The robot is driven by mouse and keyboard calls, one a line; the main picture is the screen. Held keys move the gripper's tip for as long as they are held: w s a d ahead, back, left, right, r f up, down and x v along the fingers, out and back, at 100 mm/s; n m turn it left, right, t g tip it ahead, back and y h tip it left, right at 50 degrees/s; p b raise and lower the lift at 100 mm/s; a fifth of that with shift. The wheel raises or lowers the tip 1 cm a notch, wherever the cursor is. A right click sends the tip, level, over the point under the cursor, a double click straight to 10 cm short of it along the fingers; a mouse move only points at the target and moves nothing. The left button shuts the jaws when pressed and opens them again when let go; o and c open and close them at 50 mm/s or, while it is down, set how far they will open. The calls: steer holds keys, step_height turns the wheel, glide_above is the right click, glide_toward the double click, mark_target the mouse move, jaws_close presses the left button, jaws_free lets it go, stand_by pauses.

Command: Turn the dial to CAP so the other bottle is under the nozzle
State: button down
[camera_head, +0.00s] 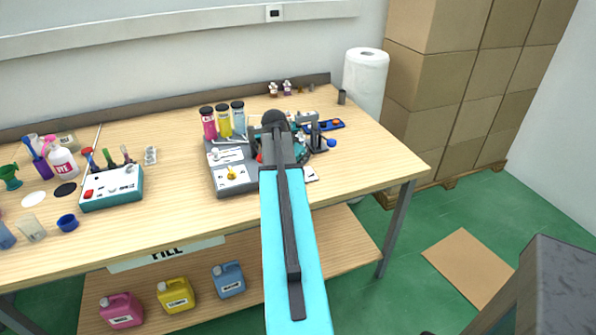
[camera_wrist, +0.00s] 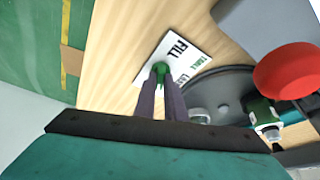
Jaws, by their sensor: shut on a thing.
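The dial (camera_wrist: 160,69) is a small green knob on a white card (camera_wrist: 187,50) printed FILL; smaller lettering on the card is partly hidden by a finger. My gripper (camera_wrist: 161,83) is shut on the dial, its two dark fingers reaching down to the knob. A round grey turntable (camera_wrist: 222,88) lies just right of it. A small bottle with a green body (camera_wrist: 262,112) stands on the right. The nozzle cannot be made out for certain. In the head view my arm hides the gripper and the dial; the card's edge (camera_head: 311,174) shows beside it.
A large red round part (camera_wrist: 287,70) is close on the right in the wrist view. Pink, yellow and blue jars (camera_head: 223,121) stand left of my arm on a grey station (camera_head: 222,188). A paper roll (camera_head: 365,82) stands at the back right. Bare table lies at the front.

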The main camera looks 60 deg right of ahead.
steer(key=m+g, duration=0.1)
steer(key=m, duration=0.1)
steer(key=m+b, duration=0.1)
steer(key=m, duration=0.1)
steer(key=shift+w+d+m+g+y, duration=0.1)
steer(key=shift+w+m+g+y, duration=0.1)
steer(key=shift+m+g+y, duration=0.15)
steer(key=shift+m, duration=0.25)
steer(key=c, duration=1.8)
jaws_free()
steer(key=shift+b+v, duration=1.05)
steer(key=shift+v, duration=5.9)
steer(key=shift+r, duration=0.1)
